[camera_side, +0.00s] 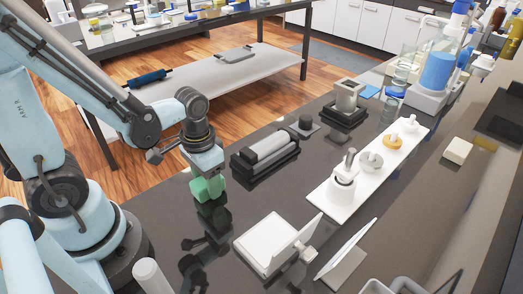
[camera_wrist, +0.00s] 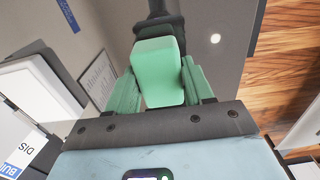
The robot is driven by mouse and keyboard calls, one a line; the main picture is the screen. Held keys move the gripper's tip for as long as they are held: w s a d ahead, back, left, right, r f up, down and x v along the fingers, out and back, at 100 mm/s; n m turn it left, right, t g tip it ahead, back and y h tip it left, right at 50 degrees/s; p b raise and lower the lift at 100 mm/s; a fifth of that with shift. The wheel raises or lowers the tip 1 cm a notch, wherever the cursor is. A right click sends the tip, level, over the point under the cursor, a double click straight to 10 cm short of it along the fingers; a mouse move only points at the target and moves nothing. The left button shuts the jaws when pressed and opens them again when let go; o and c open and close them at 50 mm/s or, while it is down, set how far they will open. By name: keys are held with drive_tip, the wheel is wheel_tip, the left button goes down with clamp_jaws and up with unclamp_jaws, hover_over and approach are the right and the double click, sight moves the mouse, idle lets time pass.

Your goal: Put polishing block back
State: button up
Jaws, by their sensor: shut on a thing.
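My gripper (camera_side: 208,188) hangs over the dark glossy bench, left of the black rack. In the wrist view, its two green fingers (camera_wrist: 160,85) stand on either side of a light green block (camera_wrist: 158,68), which I take to be the polishing block. The fingers are shut on its sides. In the side view the block and the fingers blend into one green mass, so the block's outline is hard to separate. A small gap to the bench seems to show, but its height is hard to judge.
A black rack with grey bars (camera_side: 265,152) stands right of my gripper. A white box with a raised lid (camera_side: 270,245) is in front. A white tray (camera_side: 340,208) holds several small items. A small dark block (camera_side: 305,125) and a metal holder (camera_side: 346,100) stand farther back.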

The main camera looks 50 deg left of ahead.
drive_tip(key=shift+f, duration=0.35)
drive_tip(key=o, duration=1.4)
drive_tip(key=shift+r, duration=0.2)
drive_tip(key=shift+r, duration=5.9)
drive_tip(key=w+t, duration=0.2)
drive_tip(key=t, duration=0.1)
drive_tip(key=w+r+t, duration=0.1)
drive_tip(key=w+t, duration=0.2)
drive_tip(key=t, duration=0.1)
